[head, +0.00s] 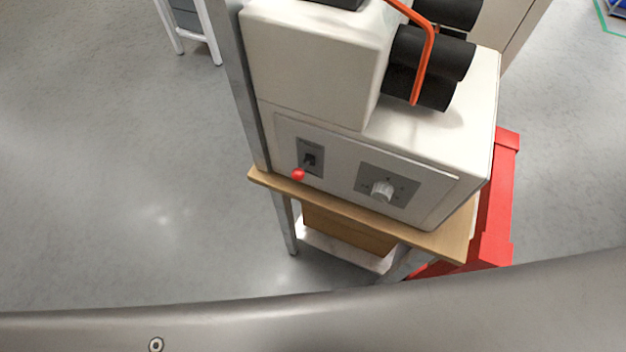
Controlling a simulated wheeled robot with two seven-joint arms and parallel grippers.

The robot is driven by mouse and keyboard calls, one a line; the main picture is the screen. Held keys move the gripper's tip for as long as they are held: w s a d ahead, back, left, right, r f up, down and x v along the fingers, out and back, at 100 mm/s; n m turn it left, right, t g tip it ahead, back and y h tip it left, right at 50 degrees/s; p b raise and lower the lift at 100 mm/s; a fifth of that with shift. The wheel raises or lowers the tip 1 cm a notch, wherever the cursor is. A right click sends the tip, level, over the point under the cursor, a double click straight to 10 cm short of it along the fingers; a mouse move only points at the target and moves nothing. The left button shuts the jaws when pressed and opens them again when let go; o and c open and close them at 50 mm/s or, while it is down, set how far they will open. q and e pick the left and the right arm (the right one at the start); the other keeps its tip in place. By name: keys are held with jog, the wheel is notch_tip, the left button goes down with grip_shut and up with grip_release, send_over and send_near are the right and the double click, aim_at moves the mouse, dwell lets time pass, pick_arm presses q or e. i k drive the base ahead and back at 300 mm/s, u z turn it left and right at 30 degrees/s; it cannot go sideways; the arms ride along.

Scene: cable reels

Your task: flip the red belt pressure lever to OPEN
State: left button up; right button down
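A lever with a round red knob (298,174) sticks out from a small dark plate (309,152) on the front panel of a cream-coloured machine (310,60). The knob hangs low, below and slightly left of the plate's middle, near the table edge. Any OPEN marking is too small to read. A round white dial (382,191) sits on a grey plate to its right. An orange-red bent bar (429,55) runs over black rollers (440,52) on top of the machine. Neither of my grippers is in view.
The machine stands on a wooden-topped table (440,240) with metal legs. A brown box (345,232) is on the shelf below. A red object (497,215) stands at the right, close to the table. A grey post (243,90) rises left of the machine. The floor at left is clear.

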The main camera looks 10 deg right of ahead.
aim_at(299, 174)
jog(key=z, duration=1.25)
jog(key=k, duration=0.6)
jog(key=u, duration=1.3)
